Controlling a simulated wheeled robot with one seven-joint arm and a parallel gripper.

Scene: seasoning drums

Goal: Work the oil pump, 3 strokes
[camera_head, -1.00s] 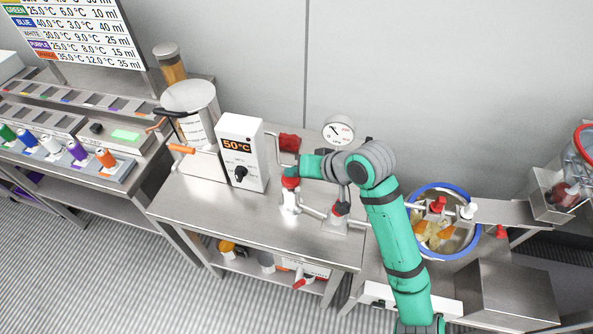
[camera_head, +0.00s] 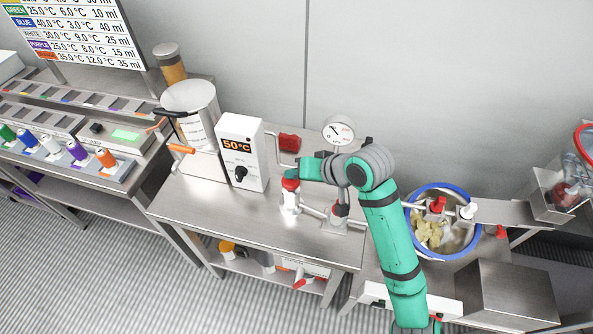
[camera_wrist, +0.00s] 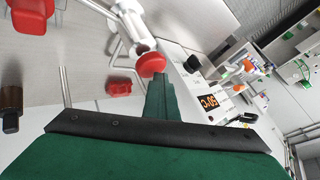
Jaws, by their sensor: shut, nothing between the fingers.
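The oil pump appears to be the white upright cylinder (camera_head: 290,202) with a round red cap (camera_head: 291,185), standing on the steel table right of the heater box. My gripper (camera_head: 291,176) is shut and empty, directly at the red cap from above. In the wrist view the shut fingers (camera_wrist: 160,88) end at the edge of the red cap (camera_wrist: 152,65), with the white pump body (camera_wrist: 133,24) beyond it. I cannot tell whether fingertips and cap touch. My gripper and wrist hide part of the cap's top.
A white box (camera_head: 241,150) reading 50 °C stands left of the pump, with a steel pot (camera_head: 190,112) beyond. A red block (camera_head: 289,143) and gauge (camera_head: 338,131) are behind. Table front is clear.

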